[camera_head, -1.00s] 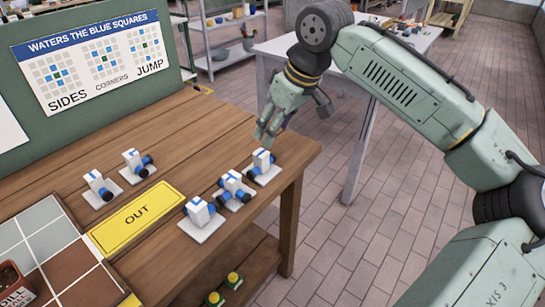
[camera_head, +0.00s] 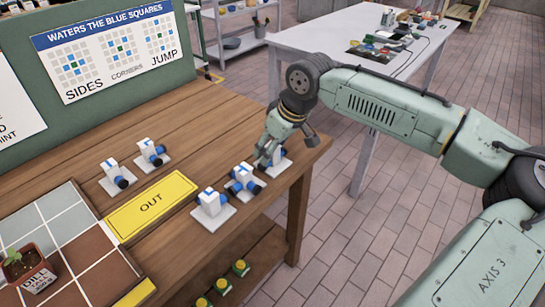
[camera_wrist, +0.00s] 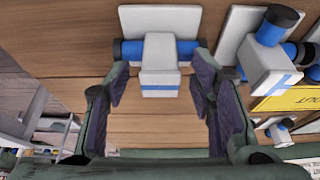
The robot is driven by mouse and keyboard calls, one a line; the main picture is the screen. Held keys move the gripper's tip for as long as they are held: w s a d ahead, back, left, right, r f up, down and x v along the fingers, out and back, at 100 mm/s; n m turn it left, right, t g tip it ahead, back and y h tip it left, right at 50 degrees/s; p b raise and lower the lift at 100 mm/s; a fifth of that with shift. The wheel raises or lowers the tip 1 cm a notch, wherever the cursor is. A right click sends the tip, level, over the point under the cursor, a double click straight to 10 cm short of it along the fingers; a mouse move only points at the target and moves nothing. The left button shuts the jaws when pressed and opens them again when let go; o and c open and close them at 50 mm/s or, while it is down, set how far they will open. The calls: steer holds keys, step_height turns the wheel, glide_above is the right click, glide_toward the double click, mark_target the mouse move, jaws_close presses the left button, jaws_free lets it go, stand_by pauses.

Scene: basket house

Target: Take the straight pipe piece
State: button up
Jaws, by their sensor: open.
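The straight pipe piece (camera_wrist: 160,62) is a white block with a blue stripe and blue stubs on two opposite sides, on a white plate. It lies ahead of my open gripper (camera_wrist: 158,82) in the wrist view, with its stubs near the two fingertips. I cannot tell whether the fingers are around it or just above it. In the head view the gripper (camera_head: 264,160) is low over the rightmost piece (camera_head: 283,160) near the table's right edge and partly hides it. Nothing is held.
Two similar pieces stand close by to the left, one (camera_head: 212,202) and another (camera_head: 241,179). Two more (camera_head: 114,174) (camera_head: 151,152) stand beyond the yellow OUT sign (camera_head: 152,205). A potted plant (camera_head: 28,270) is on the tiled tray at lower left. A green board (camera_head: 25,70) backs the table.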

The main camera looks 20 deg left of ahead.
jaws_close()
stand_by(0.5)
